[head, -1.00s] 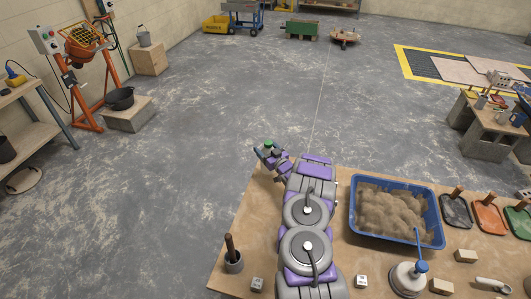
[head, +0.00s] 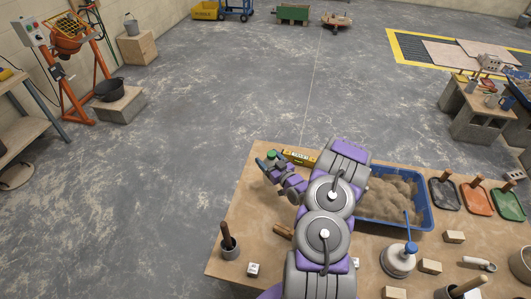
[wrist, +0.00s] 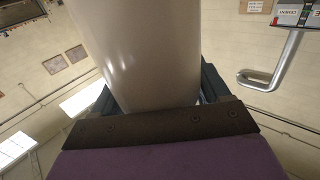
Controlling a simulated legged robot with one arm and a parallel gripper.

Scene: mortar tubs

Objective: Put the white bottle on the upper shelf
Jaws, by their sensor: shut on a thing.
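My gripper (head: 268,165) is over the far left corner of the plywood table (head: 232,190) in the head view. In the wrist view it is shut on a smooth, pale round body, the white bottle (wrist: 140,50), between two dark fingers. In the head view a green spot, perhaps its cap, shows at the gripper; the rest of the bottle is hidden or too small to tell. A rack with an upper board (head: 12,84) and a lower board stands at the far left edge, apart from the gripper and cut off by the frame.
A blue tub of mortar (head: 365,222) lies right of my arm, partly hidden. A yellow level (head: 300,157) lies behind the gripper. A cup with a handle (head: 230,246) stands at the front left. An orange mixer (head: 72,45) stands beside the rack. The grey floor between is clear.

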